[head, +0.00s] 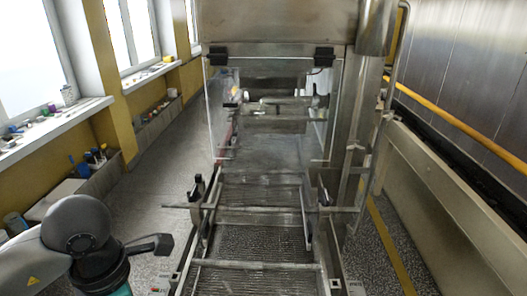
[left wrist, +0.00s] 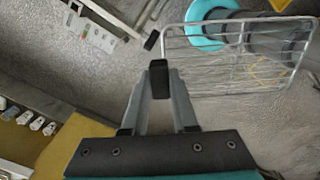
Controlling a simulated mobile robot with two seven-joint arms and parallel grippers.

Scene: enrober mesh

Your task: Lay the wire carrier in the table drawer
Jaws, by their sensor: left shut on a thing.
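The wire carrier (left wrist: 235,88), a pale rectangular wire grid, shows at the upper right of the left wrist view. My left gripper (left wrist: 158,78) is shut at the carrier's left edge and holds it above the grey floor. In the head view my left gripper (head: 158,244) is at the lower left, beside the machine's mesh belt. I cannot make out the carrier in the head view. My right gripper is not in view. No table drawer can be made out in either view.
The enrober's mesh belt (head: 250,240) and metal frame fill the middle of the head view. A window sill (head: 50,130) with small items and low boxes (head: 85,185) line the left wall. Grey floor (head: 150,200) lies open between. A steel trough runs along the right.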

